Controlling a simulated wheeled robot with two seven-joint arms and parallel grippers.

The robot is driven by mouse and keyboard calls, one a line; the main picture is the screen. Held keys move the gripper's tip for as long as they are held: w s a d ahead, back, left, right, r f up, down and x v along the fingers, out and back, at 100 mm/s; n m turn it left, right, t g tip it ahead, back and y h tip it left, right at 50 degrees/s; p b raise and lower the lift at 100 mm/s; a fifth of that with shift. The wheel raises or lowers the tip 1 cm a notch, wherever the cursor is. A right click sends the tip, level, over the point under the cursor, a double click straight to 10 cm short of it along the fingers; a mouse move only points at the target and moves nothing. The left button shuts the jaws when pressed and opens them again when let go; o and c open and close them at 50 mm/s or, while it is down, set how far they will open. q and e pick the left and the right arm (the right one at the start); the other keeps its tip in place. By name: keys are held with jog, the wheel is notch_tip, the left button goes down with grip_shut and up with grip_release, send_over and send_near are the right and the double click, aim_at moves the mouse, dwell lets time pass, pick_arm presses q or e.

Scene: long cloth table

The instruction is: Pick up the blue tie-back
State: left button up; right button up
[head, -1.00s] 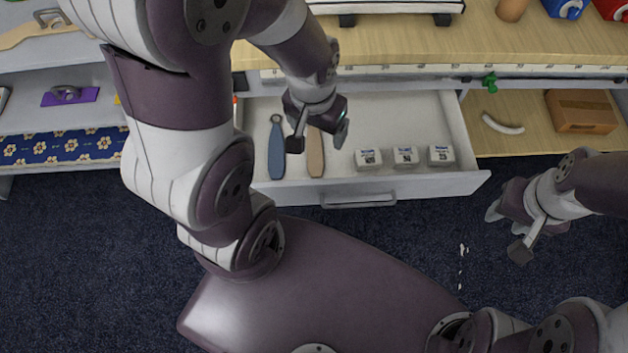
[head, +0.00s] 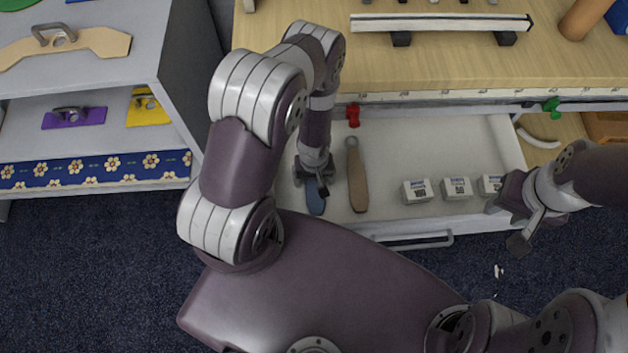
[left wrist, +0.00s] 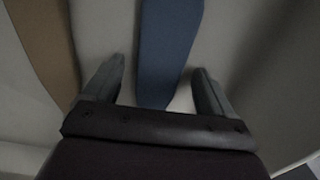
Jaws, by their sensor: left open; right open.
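The blue tie-back (head: 315,200) lies in the open drawer (head: 395,140), left of a tan tie-back (head: 356,180). My left gripper (head: 314,183) is over the blue tie-back and hides most of it in the head view. In the left wrist view the blue tie-back (left wrist: 167,45) runs between the two open fingers of my left gripper (left wrist: 157,88), with a gap on each side. I cannot tell how far above it the fingers are. My right gripper (head: 514,218) is open and empty by the drawer's front right corner.
Several small white boxes (head: 457,188) stand in the drawer's right part. The drawer front has a handle (head: 405,242). A grey shelf (head: 100,75) with purple (head: 75,118) and yellow (head: 148,108) pieces stands left. The wooden tabletop (head: 430,65) is above the drawer.

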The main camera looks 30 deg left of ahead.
pick_arm(q)
jog(key=shift+d+r, duration=0.1)
jog(key=shift+c, duration=0.6)
jog(key=c, duration=1)
